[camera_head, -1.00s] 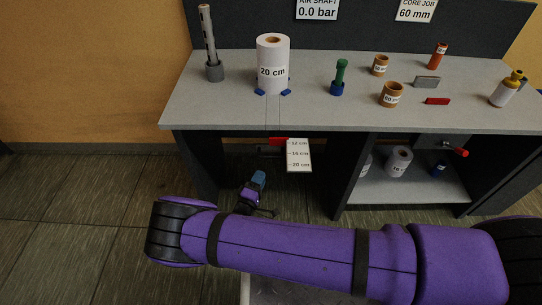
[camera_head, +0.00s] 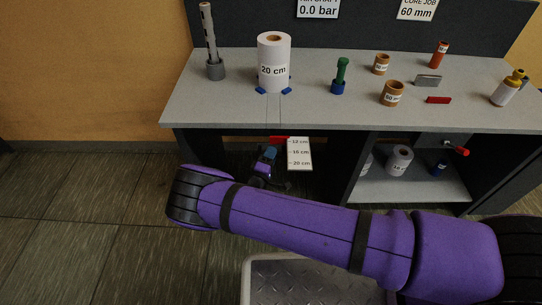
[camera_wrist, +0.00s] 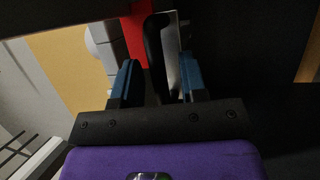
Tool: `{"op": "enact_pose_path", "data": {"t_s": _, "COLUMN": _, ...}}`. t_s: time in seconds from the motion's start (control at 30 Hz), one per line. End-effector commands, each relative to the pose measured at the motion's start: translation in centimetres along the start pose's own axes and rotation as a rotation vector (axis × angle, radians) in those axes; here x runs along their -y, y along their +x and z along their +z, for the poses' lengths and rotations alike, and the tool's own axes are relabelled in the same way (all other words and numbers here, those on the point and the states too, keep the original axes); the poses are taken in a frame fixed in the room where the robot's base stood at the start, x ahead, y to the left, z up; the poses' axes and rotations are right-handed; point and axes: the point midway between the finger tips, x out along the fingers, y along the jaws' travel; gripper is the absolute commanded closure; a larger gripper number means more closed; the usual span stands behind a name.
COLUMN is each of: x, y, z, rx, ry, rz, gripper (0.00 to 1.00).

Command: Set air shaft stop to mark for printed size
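The scale plate (camera_head: 299,153) with 12, 16 and 20 cm marks hangs under the bench's front edge. The red stop piece (camera_head: 278,138) shows beside its top, near the 12 cm end. My gripper (camera_head: 268,153) is just left of the plate and below the red piece. In the wrist view, my gripper's blue fingers (camera_wrist: 157,78) are apart. A black handle (camera_wrist: 155,50) lies between them, with red (camera_wrist: 137,38) beside it; I see no closed grip. A white roll (camera_head: 273,82) marked 20 cm stands on the bench. The metal air shaft (camera_head: 209,40) stands upright at left.
The bench top (camera_head: 220,110) overhangs my gripper. Its dark leg is at left. A shelf (camera_head: 405,190) with a white roll (camera_head: 399,160) lies right of the plate. A red-ended crank (camera_head: 461,151) sticks out at right. Signs read 0.0 bar and 60 mm.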

Motion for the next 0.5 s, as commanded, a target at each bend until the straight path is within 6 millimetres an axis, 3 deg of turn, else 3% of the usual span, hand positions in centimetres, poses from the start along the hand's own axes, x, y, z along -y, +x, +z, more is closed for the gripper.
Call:
{"op": "enact_pose_path", "data": {"t_s": 0.03, "x": 0.0, "y": 0.0, "z": 0.0, "rx": 0.0, "ry": 0.0, "rz": 0.0, "gripper": 0.66}}
{"op": "enact_pose_path", "data": {"t_s": 0.2, "x": 0.0, "y": 0.0, "z": 0.0, "rx": 0.0, "ry": 0.0, "rz": 0.0, "gripper": 1.0}}
{"op": "enact_pose_path", "data": {"t_s": 0.37, "x": 0.0, "y": -0.1, "z": 0.0, "rx": 0.0, "ry": 0.0, "rz": 0.0, "gripper": 1.0}}
{"op": "enact_pose_path", "data": {"t_s": 0.5, "x": -0.3, "y": -1.6, "z": 0.5, "rx": -0.002, "ry": -0.002, "rz": -0.002, "gripper": 1.0}}
